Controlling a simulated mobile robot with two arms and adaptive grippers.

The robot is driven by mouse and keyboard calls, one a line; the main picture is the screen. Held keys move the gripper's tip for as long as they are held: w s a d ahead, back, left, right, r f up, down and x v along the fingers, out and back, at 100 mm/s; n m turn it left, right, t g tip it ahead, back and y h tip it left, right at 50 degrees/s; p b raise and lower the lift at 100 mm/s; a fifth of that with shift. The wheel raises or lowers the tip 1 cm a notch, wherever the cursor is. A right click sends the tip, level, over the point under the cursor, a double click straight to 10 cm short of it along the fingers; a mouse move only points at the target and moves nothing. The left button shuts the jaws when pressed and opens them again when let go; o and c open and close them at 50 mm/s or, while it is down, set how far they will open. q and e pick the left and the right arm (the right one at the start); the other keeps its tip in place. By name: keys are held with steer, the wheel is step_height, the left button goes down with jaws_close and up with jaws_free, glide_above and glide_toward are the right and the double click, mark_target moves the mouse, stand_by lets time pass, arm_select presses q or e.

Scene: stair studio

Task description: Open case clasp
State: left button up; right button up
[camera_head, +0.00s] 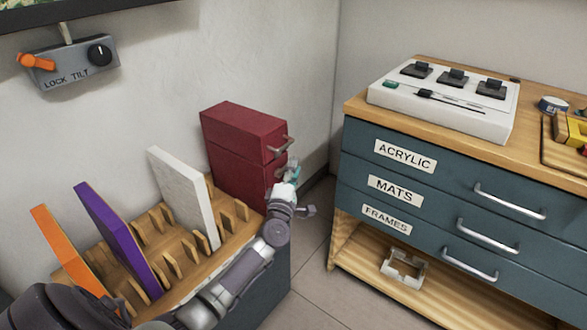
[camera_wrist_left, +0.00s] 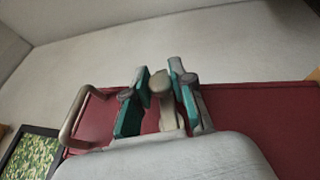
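The red case (camera_head: 228,145) stands upright against the wall at the back of the slotted wooden rack. A metal handle (camera_head: 276,150) sticks out from its right-hand face. My left gripper (camera_head: 291,172) is at that face, just below the handle, and hides the clasp in the head view. In the left wrist view, a cream clasp-like piece (camera_wrist_left: 162,92) stands between the teal-padded fingers of the left gripper (camera_wrist_left: 160,80). The fingers are close on both sides of it; I cannot tell whether they grip it. My right gripper is not in view.
The rack (camera_head: 165,235) holds white (camera_head: 185,195), purple (camera_head: 118,238) and orange (camera_head: 68,252) panels beside my left arm. A drawer cabinet (camera_head: 450,190) stands to the right, with floor between. A lock-tilt box (camera_head: 75,65) is on the wall.

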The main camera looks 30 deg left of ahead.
arm_select(q)
steer(key=o, duration=0.4)
steer(key=v, duration=1.2)
